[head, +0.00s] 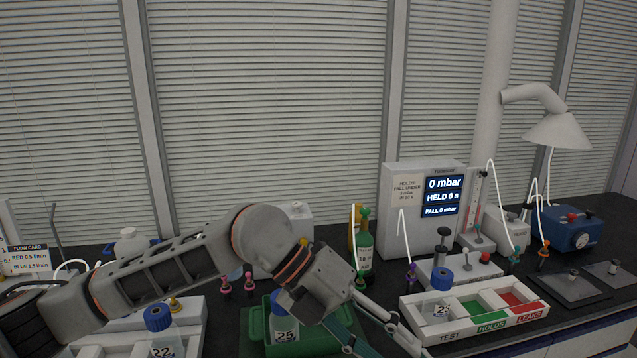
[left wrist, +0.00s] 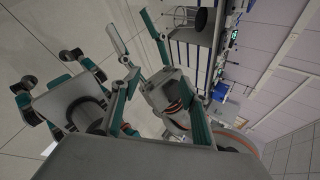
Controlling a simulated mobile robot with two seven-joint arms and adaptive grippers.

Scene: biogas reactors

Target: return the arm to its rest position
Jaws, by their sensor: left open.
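My left arm (head: 170,265) reaches in from the left across the bench in the head view. Its left gripper (head: 385,346) hangs low at the front edge, open, with nothing seen between its fingers; the fingertips run close to the picture's bottom edge.
A bottle marked 25 (head: 284,325) stands in a green tray (head: 255,322) beside the wrist. A bottle marked 22 (head: 163,335) stands at left. The TEST/HOLDS/LEAKS tray (head: 450,335) lies right of the gripper. The tester (head: 405,235) reads 0 mbar.

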